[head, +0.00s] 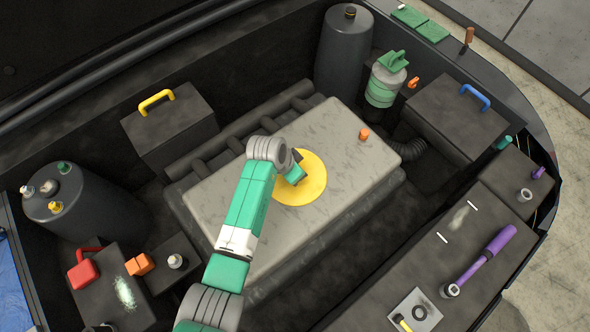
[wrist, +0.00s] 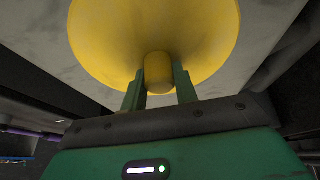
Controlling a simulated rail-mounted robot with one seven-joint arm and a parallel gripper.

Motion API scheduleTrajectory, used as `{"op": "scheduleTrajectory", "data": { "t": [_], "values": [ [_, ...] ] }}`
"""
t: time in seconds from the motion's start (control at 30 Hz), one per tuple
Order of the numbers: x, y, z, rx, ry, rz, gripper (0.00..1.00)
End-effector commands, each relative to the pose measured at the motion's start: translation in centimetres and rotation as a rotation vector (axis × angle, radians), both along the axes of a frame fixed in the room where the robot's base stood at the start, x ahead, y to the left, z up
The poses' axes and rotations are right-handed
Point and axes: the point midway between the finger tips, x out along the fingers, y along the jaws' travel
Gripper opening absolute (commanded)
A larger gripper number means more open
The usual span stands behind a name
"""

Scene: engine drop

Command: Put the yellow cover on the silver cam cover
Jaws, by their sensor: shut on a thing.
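The yellow cover (head: 312,188) is a round disc over the middle of the silver cam cover (head: 230,205), the large grey block in the centre of the bay. In the wrist view the yellow cover (wrist: 155,30) fills the top, with its knob between my two fingers. My gripper (head: 297,175) is shut on that knob; its fingers also show in the wrist view (wrist: 159,82). The grey surface of the silver cam cover (wrist: 265,25) lies behind the disc. I cannot tell whether the disc touches it. My arm hides part of the cam cover.
A small orange cap (head: 364,134) stands on the cam cover's far right part. Dark boxes with a yellow handle (head: 156,101) and a blue handle (head: 475,97) flank it. A green-topped canister (head: 386,80) stands behind right. A purple-handled tool (head: 487,256) lies on the front right ledge.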

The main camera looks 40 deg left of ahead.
Motion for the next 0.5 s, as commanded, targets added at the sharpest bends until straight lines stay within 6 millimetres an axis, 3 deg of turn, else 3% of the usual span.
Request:
{"op": "scheduleTrajectory", "data": {
  "t": [0.33, 0.37, 0.43, 0.5],
  "values": [
    [0.02, 0.05, -0.35, 0.001, -0.001, 0.0, 0.05],
    [0.02, 0.06, -0.23, 0.001, -0.001, 0.0, 0.35],
    [0.01, 0.05, -0.2, 0.001, -0.001, 0.0, 0.49],
    [0.01, 0.05, -0.2, 0.001, -0.001, 0.0, 0.51]
  ]
}}
